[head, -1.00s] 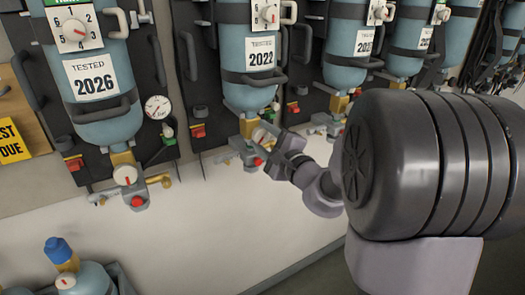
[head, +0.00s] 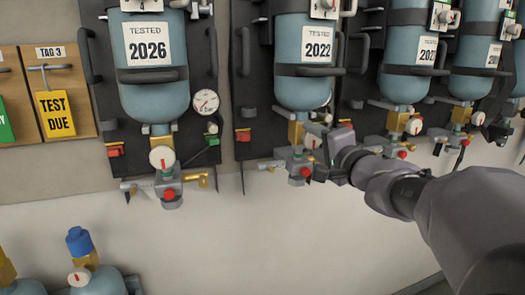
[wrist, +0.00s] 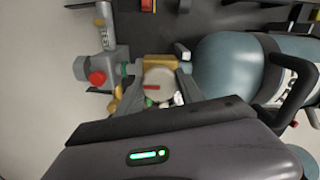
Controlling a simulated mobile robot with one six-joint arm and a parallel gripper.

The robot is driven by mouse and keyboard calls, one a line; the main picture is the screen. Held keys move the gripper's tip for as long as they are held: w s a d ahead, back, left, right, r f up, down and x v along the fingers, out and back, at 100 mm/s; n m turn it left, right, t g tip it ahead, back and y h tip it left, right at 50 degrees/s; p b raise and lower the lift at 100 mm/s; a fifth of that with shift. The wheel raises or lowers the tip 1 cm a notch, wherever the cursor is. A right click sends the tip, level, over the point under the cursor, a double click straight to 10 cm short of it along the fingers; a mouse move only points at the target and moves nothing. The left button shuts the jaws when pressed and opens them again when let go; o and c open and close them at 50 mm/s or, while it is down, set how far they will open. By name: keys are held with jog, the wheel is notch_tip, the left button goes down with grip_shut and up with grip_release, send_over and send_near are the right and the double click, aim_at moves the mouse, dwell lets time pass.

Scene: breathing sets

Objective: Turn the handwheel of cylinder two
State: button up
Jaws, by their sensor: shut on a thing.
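The cylinder tagged 2022 (head: 305,88) hangs second from the left among the large wall cylinders in the head view. Its brass valve (head: 296,131) is below it, and my gripper (head: 318,143) reaches the valve from the right. In the wrist view the pale round handwheel (wrist: 158,87) with a red mark sits between the two fingers of my gripper (wrist: 160,92). The fingers are closed on its sides. In the head view my gripper hides most of this handwheel.
The 2026 cylinder (head: 150,88) hangs to the left, with its own handwheel (head: 162,157) and a gauge (head: 206,101). A red knob (wrist: 97,78) is close to my gripper. More cylinders hang to the right.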

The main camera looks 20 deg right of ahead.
dwell(0.6)
jog(key=o, duration=1.4)
jog(key=shift+b, duration=0.35)
